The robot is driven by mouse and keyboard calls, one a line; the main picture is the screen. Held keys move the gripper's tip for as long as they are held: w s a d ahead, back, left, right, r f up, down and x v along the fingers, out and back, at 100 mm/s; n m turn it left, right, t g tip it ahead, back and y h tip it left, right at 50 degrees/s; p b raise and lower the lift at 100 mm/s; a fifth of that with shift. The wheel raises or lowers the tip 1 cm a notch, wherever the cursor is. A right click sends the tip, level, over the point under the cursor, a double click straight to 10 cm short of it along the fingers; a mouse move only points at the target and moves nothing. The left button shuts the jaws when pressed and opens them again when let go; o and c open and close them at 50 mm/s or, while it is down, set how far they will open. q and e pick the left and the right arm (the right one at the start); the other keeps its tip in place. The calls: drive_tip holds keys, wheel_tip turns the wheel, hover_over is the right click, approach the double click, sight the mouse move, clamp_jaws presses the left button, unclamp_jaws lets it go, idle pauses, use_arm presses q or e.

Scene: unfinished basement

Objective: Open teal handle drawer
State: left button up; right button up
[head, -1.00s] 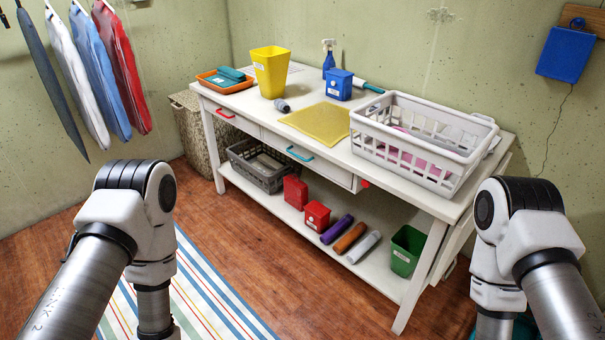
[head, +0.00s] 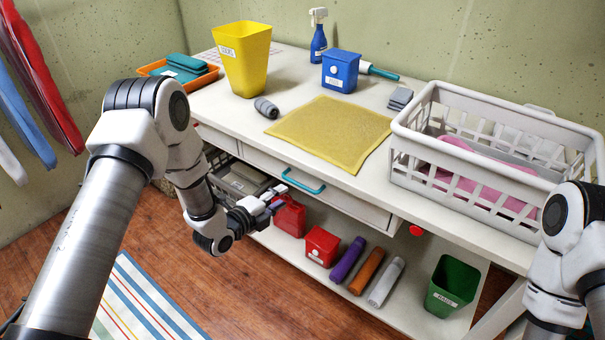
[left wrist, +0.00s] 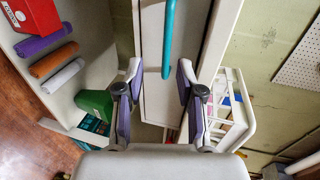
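The teal handle (head: 303,181) is a curved bar on the front of a white drawer (head: 345,205) under the tabletop. The drawer front looks flush with the table. My left gripper (head: 279,198) is in front of the drawer, a little left of and below the handle, apart from it. In the left wrist view the gripper (left wrist: 158,90) is open, with its two purple-padded fingers apart and nothing between them. There the teal handle (left wrist: 168,40) runs up from between the fingers, ahead of them. My right arm shows at the right edge, but its gripper is out of view.
The tabletop holds a yellow bin (head: 243,60), a yellow mat (head: 330,132), a blue box (head: 341,71) and a white basket (head: 408,166). Below, the shelf holds red containers (head: 321,246), rolls (head: 366,270) and a green bin (head: 453,285). Floor lies open in front.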

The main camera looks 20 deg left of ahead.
sight(294, 181)
use_arm(q)
drive_tip(key=x, duration=0.2)
drive_tip(key=b+x, duration=0.1)
drive_tip(key=x, duration=0.2)
drive_tip(key=a+r+x, duration=0.1)
drive_tip(key=x, duration=0.2)
drive_tip(key=shift+w+f+b, duration=0.15)
drive_tip(key=shift+w+b, duration=0.15)
drive_tip(key=shift+w, duration=0.2)
clamp_jaws()
use_arm(e)
wheel_tip(294, 181, down, 2)
drive_tip(key=shift+f, duration=0.25)
